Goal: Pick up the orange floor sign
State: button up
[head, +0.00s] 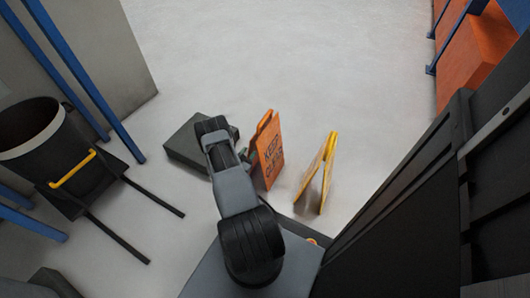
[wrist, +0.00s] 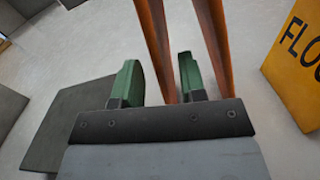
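The orange floor sign (head: 270,158) stands folded out like an A-frame on the grey floor, with dark lettering on its face, in the head view. In the wrist view its two panels (wrist: 154,35) show edge-on as orange strips. My gripper (wrist: 158,60) is open, with green fingers. The left panel lies between the fingers, closer to the right one. The right finger sits between the two panels, and the right panel is outside it. I cannot tell whether a finger touches a panel. In the head view my arm partly hides the gripper beside the sign's left side.
A yellow floor sign (head: 317,178) stands just right of the orange one. A dark grey slab or box (head: 187,146) lies to the left. A black bucket (head: 35,140) with a frame stands far left. A dark tall structure (head: 420,215) fills the right. Floor behind the signs is clear.

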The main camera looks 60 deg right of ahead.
aim_at(253, 148)
jog(key=shift+d+r+b, duration=0.1)
jog(key=shift+d+b, duration=0.5)
jog(key=shift+d, duration=1.45)
grip_shut()
